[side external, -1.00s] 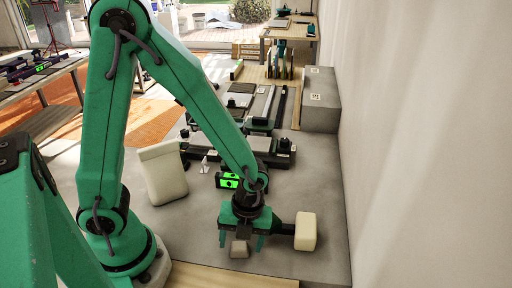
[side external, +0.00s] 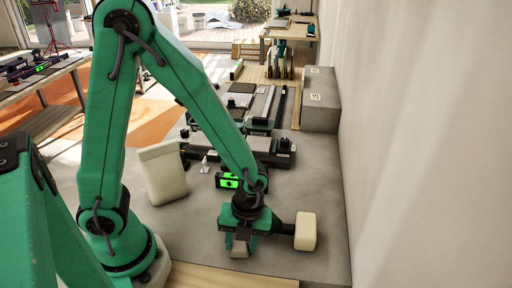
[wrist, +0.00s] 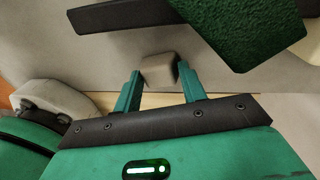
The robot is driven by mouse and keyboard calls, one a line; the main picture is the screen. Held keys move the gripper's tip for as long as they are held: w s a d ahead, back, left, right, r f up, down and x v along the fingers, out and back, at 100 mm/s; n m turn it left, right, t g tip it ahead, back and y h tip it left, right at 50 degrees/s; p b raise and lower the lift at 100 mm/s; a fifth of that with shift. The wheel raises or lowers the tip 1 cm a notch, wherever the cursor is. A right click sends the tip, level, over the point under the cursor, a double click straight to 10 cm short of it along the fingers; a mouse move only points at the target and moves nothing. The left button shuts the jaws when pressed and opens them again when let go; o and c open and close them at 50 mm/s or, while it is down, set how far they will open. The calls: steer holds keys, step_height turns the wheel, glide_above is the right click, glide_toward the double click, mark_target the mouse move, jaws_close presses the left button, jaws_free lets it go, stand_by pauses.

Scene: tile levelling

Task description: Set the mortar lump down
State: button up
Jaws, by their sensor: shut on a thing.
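The mortar lump (side external: 239,249) is a small grey block low in the side external view, on the grey slab near its front edge. My gripper (side external: 239,247) points down over it and is shut on it, one finger on each side. In the wrist view the lump (wrist: 158,70) sits between the two green fingertips (wrist: 159,72). The fingers hide part of its sides. I see no clear gap under it.
A cream-headed mallet (side external: 306,231) lies just right of my gripper. A pale sack (side external: 163,174) stands to the left. A green-lit device (side external: 228,181) and dark rails (side external: 262,108) lie behind. A grey block (side external: 319,100) and the wall bound the right.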

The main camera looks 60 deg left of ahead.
mark_target(239, 245)
steer(key=shift+r, duration=0.15)
steer(key=shift+c, duration=0.5)
steer(key=shift+r, duration=1.9)
steer(key=s+d+r, duration=0.2)
steer(key=s, duration=0.1)
steer(key=s+d+r, duration=0.2)
steer(key=s, duration=0.1)
steer(key=s+d+r, duration=0.3)
steer(key=shift+s, duration=0.15)
